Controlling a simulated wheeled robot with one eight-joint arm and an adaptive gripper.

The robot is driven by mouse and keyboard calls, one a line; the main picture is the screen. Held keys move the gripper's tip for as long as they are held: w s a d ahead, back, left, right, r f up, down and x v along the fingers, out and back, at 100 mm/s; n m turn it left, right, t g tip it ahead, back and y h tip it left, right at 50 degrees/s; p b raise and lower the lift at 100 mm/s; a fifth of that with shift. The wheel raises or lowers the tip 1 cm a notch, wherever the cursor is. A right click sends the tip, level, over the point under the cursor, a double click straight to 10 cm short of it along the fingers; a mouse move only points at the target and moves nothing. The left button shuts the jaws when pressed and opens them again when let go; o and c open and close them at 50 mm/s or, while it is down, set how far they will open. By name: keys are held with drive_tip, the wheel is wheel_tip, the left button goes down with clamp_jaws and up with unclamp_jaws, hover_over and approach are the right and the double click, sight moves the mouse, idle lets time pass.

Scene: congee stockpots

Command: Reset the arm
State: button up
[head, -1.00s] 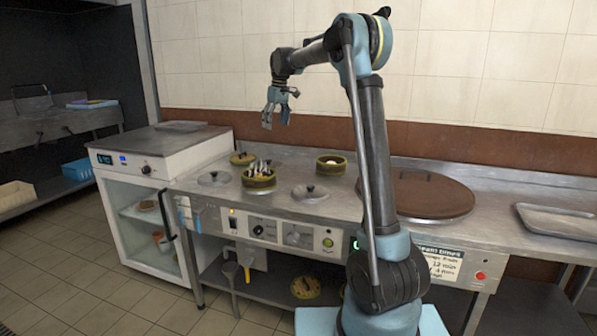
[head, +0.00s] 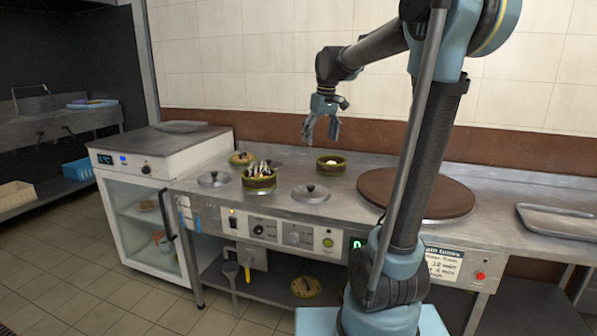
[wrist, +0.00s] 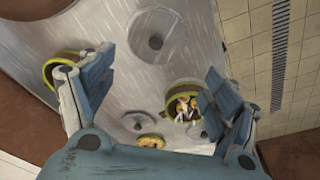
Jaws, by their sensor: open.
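My gripper (head: 322,128) hangs fingers-down above the steel counter in the head view, with the arm reaching left from its upright column. In the wrist view its two blue-grey fingers (wrist: 155,98) are spread apart with nothing between them. In the head view, a round green-rimmed pot (head: 259,180) full of upright items stands below and left of the gripper. A second green-rimmed pot (head: 331,165) with pale contents stands below and slightly right of it. The gripper is apart from both.
Metal lids with dark knobs (head: 311,194) (head: 214,179) lie on the counter (head: 290,215). A large brown round cover (head: 450,200) is at right, behind my arm. A metal tray (head: 557,223) sits far right. The tiled wall (head: 260,60) rises behind the counter.

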drive_tip(key=s+d+f+m, duration=0.2)
drive_tip(key=s+d+f, duration=0.1)
drive_tip(key=s+f, duration=0.5)
drive_tip(key=s+d+f+m, duration=0.2)
drive_tip(key=s+d+f, duration=0.2)
drive_tip(key=s+f, duration=0.3)
drive_tip(key=s+d+f+m, duration=0.2)
drive_tip(key=s+f, duration=0.6)
drive_tip(key=s, duration=0.8)
drive_tip(key=shift+d+f+t+h, duration=0.3)
drive_tip(key=shift+d+h, duration=0.1)
drive_tip(key=shift+d, duration=0.75)
drive_tip(key=shift+w+f, duration=0.2)
drive_tip(key=shift+w, duration=0.25)
